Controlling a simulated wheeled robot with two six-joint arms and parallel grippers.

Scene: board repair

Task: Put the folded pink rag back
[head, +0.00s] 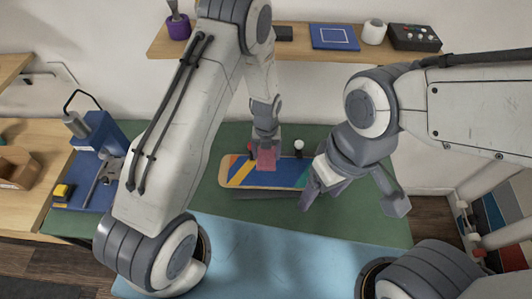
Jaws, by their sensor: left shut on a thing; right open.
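My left gripper (264,146) points down over the workbench and is shut on the folded pink rag (266,160). I cannot tell whether the rag touches the deck. My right gripper (352,207) is open and empty, its fingers spread in front of the deck's right end, which it partly hides.
A wooden shelf (300,50) at the back holds a purple pot (178,26), a blue framed panel (334,37), a white cup (373,32) and a dark control box (414,38). A blue machine (98,135) and a yellow tape measure (62,192) are at left. The green mat (385,226) is clear at right.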

